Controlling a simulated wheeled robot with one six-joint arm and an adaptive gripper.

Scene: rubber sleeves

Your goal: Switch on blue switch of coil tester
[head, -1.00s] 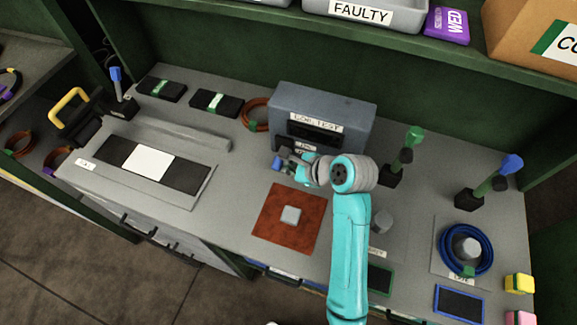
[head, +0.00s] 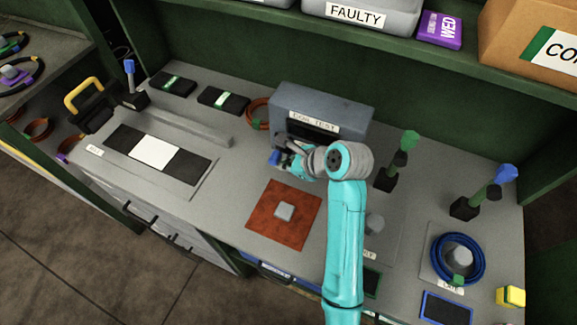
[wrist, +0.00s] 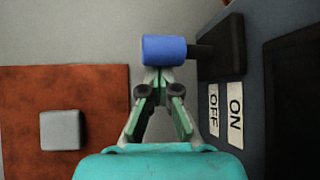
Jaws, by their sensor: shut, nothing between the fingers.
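The coil tester (head: 345,98) is a blue-grey box at the back of the bench, with a "COIL TEST" label on its front. Its blue switch (head: 274,157) sticks out at the lower left front; in the wrist view the blue knob (wrist: 164,50) sits on a short dark stem from a black block (wrist: 221,45). The OFF label (wrist: 214,109) and ON label (wrist: 236,113) are beside that block, with OFF nearer me. My gripper (wrist: 162,76) is shut and empty, its tips right at the knob's edge; I cannot tell if they touch. In the head view, my gripper (head: 287,160) partly hides the tester's front.
A rust-red mat (head: 262,226) with a grey block (head: 284,211) lies in front of the tester. A green-topped post (head: 408,141) and a blue-topped post (head: 505,174) stand to the right. A blue coil (head: 437,272) lies at front right.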

